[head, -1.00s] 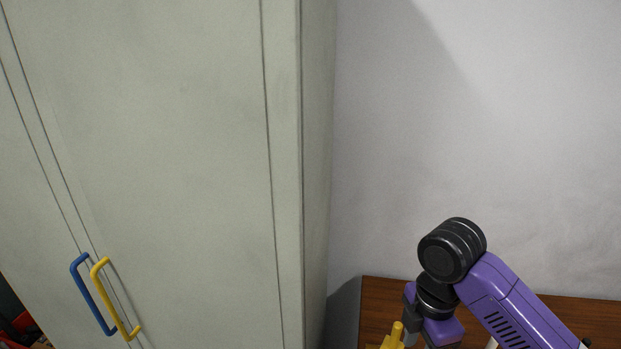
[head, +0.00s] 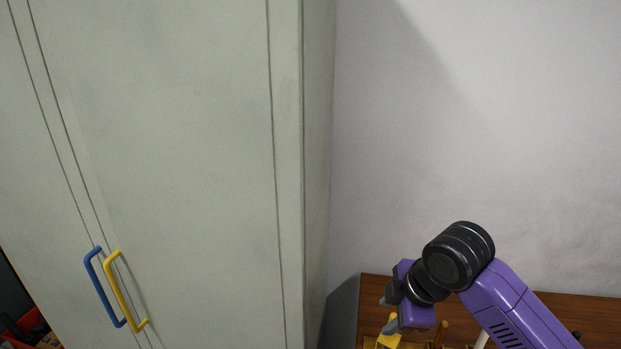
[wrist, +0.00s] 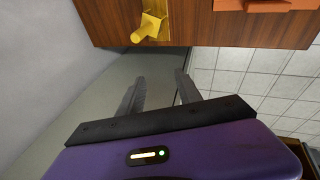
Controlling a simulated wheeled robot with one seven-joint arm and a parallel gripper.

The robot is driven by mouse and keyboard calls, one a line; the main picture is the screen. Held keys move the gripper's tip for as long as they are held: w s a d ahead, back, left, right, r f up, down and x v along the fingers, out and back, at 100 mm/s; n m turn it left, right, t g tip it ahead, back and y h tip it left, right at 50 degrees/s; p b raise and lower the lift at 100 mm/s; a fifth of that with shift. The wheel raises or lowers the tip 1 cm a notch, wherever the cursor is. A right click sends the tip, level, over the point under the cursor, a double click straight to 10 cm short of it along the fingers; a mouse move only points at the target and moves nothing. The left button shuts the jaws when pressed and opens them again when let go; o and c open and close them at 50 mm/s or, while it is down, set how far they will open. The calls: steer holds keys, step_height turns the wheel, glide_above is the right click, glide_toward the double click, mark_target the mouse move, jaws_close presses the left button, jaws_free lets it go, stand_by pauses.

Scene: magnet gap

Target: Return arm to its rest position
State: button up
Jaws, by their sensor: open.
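My purple arm stands at the lower right of the head view, its wrist bent down to the left. My gripper (head: 387,312) is at the arm's end, near the left edge of a brown wooden surface. In the wrist view my gripper (wrist: 158,88) shows two grey fingers apart, with nothing between them. A yellow object with a round peg (wrist: 148,27) lies on the wooden surface beyond the fingertips, apart from them.
A tall pale cabinet (head: 180,150) fills the left, its doors shut, with a blue handle (head: 105,288) and a yellow handle (head: 125,292). The wooden surface (head: 590,315) is at lower right. An orange object (wrist: 265,5) lies on it. Tiled floor (wrist: 255,75) is clear.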

steer(key=w+a+r+m+t+y, duration=0.3)
steer(key=a+r+m+t+y, duration=0.2)
steer(key=a+r+m+t, duration=0.45)
steer(key=s+d+f+m+t+h, duration=0.2)
steer(key=s+d+m+h, duration=0.15)
steer(key=s, duration=0.45)
steer(key=s+d+f+m+t+h+b, duration=0.15)
steer(key=s+d+m, duration=0.25)
steer(key=s, duration=0.4)
steer(key=s+d+f+m+t+h, duration=0.2)
steer(key=s+d+m+h, duration=0.2)
steer(key=s, duration=0.4)
steer(key=s+d+f+n+g+y, duration=0.1)
steer(key=s+f+g, duration=0.1)
steer(key=s, duration=0.9)
steer(key=s+d+f+n+g+y, duration=0.1)
steer(key=s+f, duration=0.4)
steer(key=s, duration=0.5)
steer(key=shift+s+f+n+g, duration=0.15)
steer(key=shift+s+n+g, duration=0.2)
steer(key=shift+n+g, duration=0.4)
